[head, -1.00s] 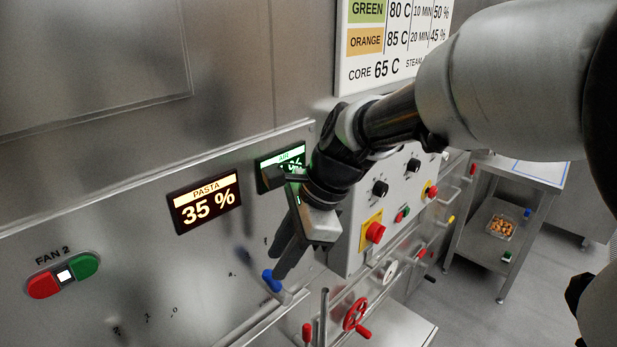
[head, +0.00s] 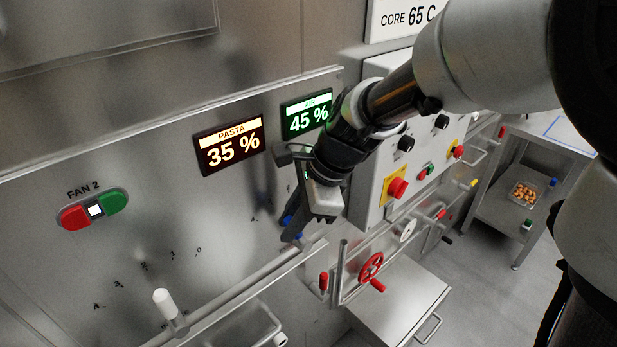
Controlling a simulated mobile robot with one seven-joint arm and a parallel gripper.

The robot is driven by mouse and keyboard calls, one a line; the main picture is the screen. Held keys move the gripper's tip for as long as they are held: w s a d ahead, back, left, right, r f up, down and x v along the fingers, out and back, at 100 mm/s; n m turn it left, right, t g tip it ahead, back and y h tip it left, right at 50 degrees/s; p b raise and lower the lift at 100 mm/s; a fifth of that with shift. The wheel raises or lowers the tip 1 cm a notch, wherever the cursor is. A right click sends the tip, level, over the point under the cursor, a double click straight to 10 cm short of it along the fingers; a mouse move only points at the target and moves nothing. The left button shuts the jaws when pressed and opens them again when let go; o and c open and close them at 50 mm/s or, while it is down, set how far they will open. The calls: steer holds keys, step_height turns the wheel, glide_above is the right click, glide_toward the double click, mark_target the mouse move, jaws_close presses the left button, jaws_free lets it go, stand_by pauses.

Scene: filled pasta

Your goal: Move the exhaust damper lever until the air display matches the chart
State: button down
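The air display (head: 307,115) has a green header and reads 45 %. The chart (head: 402,17) is cut off at the top of the picture, and only its "CORE 65 C" line shows. A blue-handled lever (head: 298,236) stands at the steel panel below the air display, beside a row of small scale marks. My gripper (head: 293,230) points down at this blue handle, and a dark finger covers part of it. The other finger is mostly hidden, so its grip on the handle is unclear.
The pasta display (head: 234,146) reads 35 %. A white-handled lever (head: 164,302) stands at lower left on a rail (head: 235,288). The FAN 2 buttons (head: 93,209) are at left. A red handwheel (head: 371,267) and a red stop button (head: 397,187) are right of my gripper.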

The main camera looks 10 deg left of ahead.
mark_target(304, 239)
steer(key=shift+w+d+r+m+g+y+p, duration=0.3)
steer(key=shift+w+d+g+y+p, duration=0.4)
steer(key=shift+w+d+g+p, duration=0.1)
steer(key=shift+w+d+g+y+p, duration=0.4)
steer(key=shift+w+g+y, duration=0.1)
steer(key=shift+g, duration=0.1)
steer(key=shift+a, duration=0.1)
steer(key=c, duration=1.9)
jaws_free()
steer(key=v, duration=1.7)
steer(key=shift+d+p, duration=0.25)
steer(key=shift+p, duration=0.05)
steer(key=shift+r, duration=0.1)
